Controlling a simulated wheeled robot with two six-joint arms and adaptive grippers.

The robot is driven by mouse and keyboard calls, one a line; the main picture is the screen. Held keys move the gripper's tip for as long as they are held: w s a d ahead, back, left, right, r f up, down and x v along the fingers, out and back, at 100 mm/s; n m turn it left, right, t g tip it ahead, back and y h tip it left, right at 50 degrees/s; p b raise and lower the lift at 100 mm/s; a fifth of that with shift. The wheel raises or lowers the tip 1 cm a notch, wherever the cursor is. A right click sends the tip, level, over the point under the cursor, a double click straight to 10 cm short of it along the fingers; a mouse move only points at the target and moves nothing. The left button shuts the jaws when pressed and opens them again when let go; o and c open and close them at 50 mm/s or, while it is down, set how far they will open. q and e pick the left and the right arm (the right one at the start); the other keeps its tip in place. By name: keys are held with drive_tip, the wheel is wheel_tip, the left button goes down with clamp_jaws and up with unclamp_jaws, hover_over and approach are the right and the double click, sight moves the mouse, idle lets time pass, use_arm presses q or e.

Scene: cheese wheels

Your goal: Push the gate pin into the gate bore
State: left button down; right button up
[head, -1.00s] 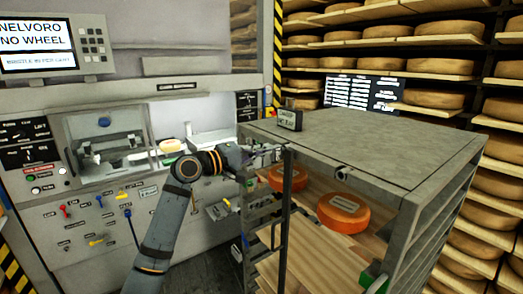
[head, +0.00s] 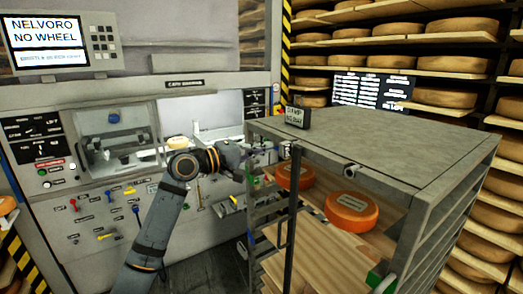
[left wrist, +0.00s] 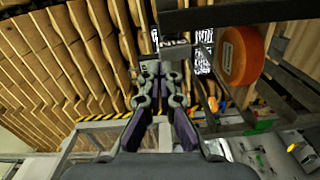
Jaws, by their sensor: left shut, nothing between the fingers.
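My left gripper (head: 262,157) is at the near left top corner of the grey cart (head: 400,140), beside the dark upright bar of its gate (head: 292,200). It is shut with nothing held. In the left wrist view my gripper (left wrist: 158,85) points at a small grey block (left wrist: 150,68) on the cart's frame. I cannot make out the gate pin or the bore clearly; the fingers and frame cover that corner. A small round metal fitting (head: 350,170) sits on the cart's top front edge. My right gripper is not in view.
Orange cheese wheels (head: 352,211) lie on wooden boards inside the cart. A small sign block (head: 297,117) stands on its top. A machine with a screen (head: 45,43) and coloured levers stands on the left. Shelves of cheese wheels (head: 455,65) fill the back right.

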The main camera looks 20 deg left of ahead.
use_arm(q)
drive_tip(key=v, duration=0.7)
drive_tip(key=shift+s+a, duration=0.15)
